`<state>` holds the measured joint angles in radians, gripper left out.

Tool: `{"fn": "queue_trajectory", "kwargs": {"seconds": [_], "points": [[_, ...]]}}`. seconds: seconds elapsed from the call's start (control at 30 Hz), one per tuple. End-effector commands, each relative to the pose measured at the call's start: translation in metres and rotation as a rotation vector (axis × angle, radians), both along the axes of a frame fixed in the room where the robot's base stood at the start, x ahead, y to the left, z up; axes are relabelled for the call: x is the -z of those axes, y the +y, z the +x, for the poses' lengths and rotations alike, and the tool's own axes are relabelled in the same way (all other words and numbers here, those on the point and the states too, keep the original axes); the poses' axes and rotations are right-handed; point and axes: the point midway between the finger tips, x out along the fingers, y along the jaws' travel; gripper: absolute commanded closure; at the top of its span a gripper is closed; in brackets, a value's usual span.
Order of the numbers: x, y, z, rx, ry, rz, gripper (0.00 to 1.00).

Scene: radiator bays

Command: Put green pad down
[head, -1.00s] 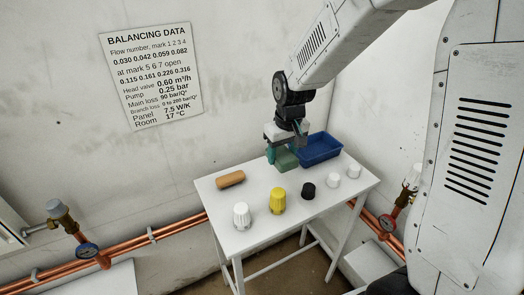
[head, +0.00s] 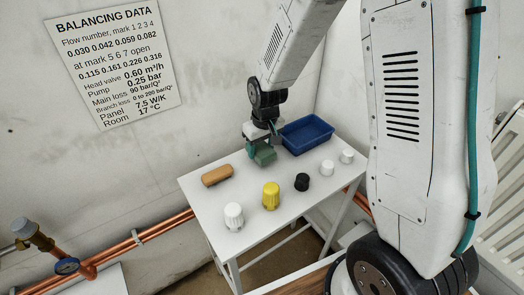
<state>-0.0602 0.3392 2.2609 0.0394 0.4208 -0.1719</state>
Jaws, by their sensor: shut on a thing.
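The green pad (head: 265,154) is a small dull-green block in the head view, at the back of the white table (head: 212,200), left of the blue tray. My gripper (head: 258,146) points down over it and is shut on it. A teal finger shows on the pad's left side. I cannot tell whether the pad's underside touches the table top.
A blue tray (head: 308,130) stands at the back right. A tan cylinder (head: 217,175) lies at the left. A white ribbed knob (head: 233,215), yellow knob (head: 271,195), black knob (head: 301,182) and two small white caps (head: 327,167) form a row. Copper pipes (head: 150,232) run along the wall.

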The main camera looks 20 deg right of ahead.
Motion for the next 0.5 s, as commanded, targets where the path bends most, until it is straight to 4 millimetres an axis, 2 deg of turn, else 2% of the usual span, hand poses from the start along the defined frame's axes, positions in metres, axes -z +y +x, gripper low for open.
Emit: {"fn": "queue_trajectory", "kwargs": {"seconds": [0.03,0.13,0.47,0.5], "points": [[0.009,0.000,-0.001,0.000,0.005,0.000,0.63],[0.019,0.000,-0.001,0.001,0.003,0.000,0.63],[0.022,-0.001,0.000,0.001,0.001,0.000,0.63],[0.022,-0.001,0.000,0.001,0.000,0.000,0.39]]}}
